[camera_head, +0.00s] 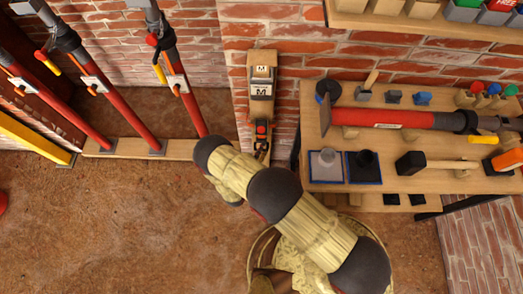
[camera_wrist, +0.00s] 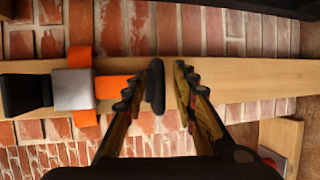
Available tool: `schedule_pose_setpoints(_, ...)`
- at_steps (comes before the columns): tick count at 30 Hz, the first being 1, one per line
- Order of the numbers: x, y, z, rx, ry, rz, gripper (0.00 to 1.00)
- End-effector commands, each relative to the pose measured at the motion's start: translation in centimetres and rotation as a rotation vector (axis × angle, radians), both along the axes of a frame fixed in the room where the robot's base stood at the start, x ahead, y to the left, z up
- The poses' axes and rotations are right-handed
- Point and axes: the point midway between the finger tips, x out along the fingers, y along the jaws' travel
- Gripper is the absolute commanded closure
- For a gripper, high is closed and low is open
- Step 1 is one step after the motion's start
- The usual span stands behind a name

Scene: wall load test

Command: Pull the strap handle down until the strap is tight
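An orange strap (camera_wrist: 115,87) runs through a grey metal buckle (camera_wrist: 73,89) on a wooden board (camera_wrist: 235,82) fixed to the brick wall. At its end is a dark, rounded bar handle (camera_wrist: 155,86). My gripper (camera_wrist: 157,84) is open, with one finger on each side of the handle. The handle is nearer the left finger, with a visible gap to the right finger; whether the left finger touches it I cannot tell. In the head view the board (camera_head: 256,53) carries a unit marked M (camera_head: 261,88) above the orange strap and buckle (camera_head: 262,130). My arm partly hides the gripper area there.
A wooden workbench (camera_head: 405,150) with tools stands close to the right of the board. Red and grey props (camera_head: 120,108) stand on a timber (camera_head: 128,149) at left.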

Motion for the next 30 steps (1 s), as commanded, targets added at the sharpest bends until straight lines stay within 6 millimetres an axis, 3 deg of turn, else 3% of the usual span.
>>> schedule_pose_setpoints(6,0.03,0.00,0.02,0.000,0.000,0.000,0.72)
schedule_pose_setpoints(21,0.02,0.01,0.03,0.000,0.000,0.000,1.00)
schedule_pose_setpoints(30,0.01,0.01,0.01,0.000,0.000,0.000,1.00)
